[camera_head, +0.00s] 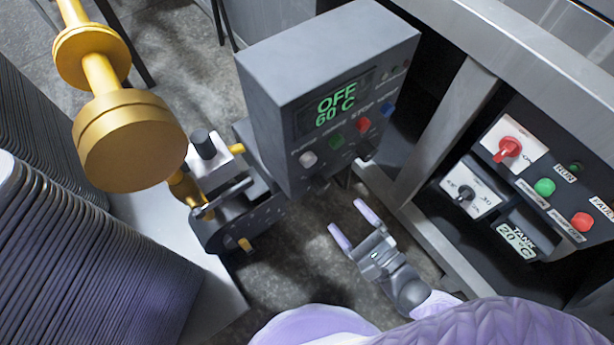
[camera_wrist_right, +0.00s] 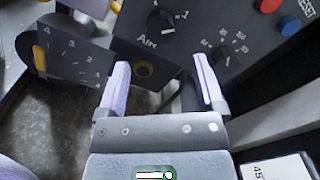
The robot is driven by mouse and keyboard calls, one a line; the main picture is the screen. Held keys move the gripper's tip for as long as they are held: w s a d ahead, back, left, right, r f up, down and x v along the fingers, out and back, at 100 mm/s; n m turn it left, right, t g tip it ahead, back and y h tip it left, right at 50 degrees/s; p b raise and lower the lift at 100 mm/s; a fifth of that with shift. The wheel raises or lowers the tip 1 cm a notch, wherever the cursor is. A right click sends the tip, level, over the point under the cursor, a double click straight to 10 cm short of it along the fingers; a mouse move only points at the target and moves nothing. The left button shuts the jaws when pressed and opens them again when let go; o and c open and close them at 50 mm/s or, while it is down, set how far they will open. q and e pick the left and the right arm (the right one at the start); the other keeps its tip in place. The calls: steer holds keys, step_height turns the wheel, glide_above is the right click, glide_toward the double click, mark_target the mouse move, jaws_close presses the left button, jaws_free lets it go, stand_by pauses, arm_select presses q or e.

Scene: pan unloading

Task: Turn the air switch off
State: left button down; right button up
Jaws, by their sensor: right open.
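The air switch (camera_wrist_right: 160,20) is a black rotary knob on a dark panel, with "Air" printed below it and a "1" to its right. My right gripper (camera_head: 348,216) is open and empty below the box. In the right wrist view its spread fingers (camera_wrist_right: 160,65) point toward the panel below the switch, with nothing between them. My left gripper is not in view.
The box's display (camera_head: 336,104) reads OFF and 60 C. A second knob (camera_wrist_right: 222,55) with a number scale sits right of the air switch. A dial plate with numbers (camera_wrist_right: 65,55) is at left. Another panel with a red knob (camera_head: 508,148) stands at right.

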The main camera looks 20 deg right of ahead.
mark_target(324, 190)
steer(key=shift+b+x, duration=0.3)
steer(key=shift+x, duration=0.8)
steer(key=b+x, duration=0.1)
steer(key=x, duration=0.4)
steer(key=shift+w+a+f+b, duration=0.1)
steer(key=shift+w+f+b, duration=0.05)
steer(key=shift+w+b, duration=0.15)
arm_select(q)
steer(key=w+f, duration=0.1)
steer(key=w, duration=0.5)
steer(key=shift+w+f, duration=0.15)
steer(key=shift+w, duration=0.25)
arm_select(e)
steer(key=shift+w, duration=0.25)
jaws_close()
